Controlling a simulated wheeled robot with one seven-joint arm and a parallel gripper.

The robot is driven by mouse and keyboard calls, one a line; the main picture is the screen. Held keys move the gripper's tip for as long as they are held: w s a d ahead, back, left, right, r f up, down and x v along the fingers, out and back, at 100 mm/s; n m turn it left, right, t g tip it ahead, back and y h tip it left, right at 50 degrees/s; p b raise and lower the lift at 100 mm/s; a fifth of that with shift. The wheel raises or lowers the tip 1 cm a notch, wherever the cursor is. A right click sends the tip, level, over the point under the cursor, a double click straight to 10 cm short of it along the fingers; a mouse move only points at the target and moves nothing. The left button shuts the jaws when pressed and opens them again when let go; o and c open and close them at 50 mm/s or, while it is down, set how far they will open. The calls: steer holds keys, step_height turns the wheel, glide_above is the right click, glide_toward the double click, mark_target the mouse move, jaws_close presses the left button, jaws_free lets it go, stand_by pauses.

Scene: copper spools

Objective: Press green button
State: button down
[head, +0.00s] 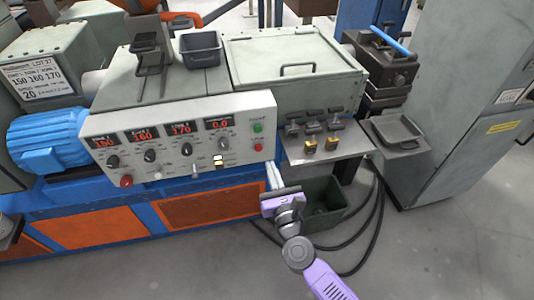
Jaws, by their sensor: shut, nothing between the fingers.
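The green button (257,127) sits near the right end of the white control panel (195,167), above a red button (258,146). My gripper (271,168) is below and a little right of the green button in the head view, near the panel's lower right corner. Its pale fingers point up towards the panel and are shut with nothing between them. The fingertips look apart from the green button, which is in full view. I cannot tell how far the fingertips are from the panel's face.
The panel carries several red displays and knobs. A metal shelf (350,148) with tools and small yellow-topped items juts out right of the panel. A dark green bin (335,212) stands behind my gripper, with black cables beside it. The grey floor in front is open.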

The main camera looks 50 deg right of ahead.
mark_target(259, 131)
steer(key=x, duration=1.1)
steer(key=shift+w+d+r+p, duration=0.1)
steer(key=shift+w+d+p, duration=0.1)
steer(key=shift+w+p, duration=0.2)
steer(key=shift+w+d, duration=0.35)
steer(key=shift+w, duration=0.2)
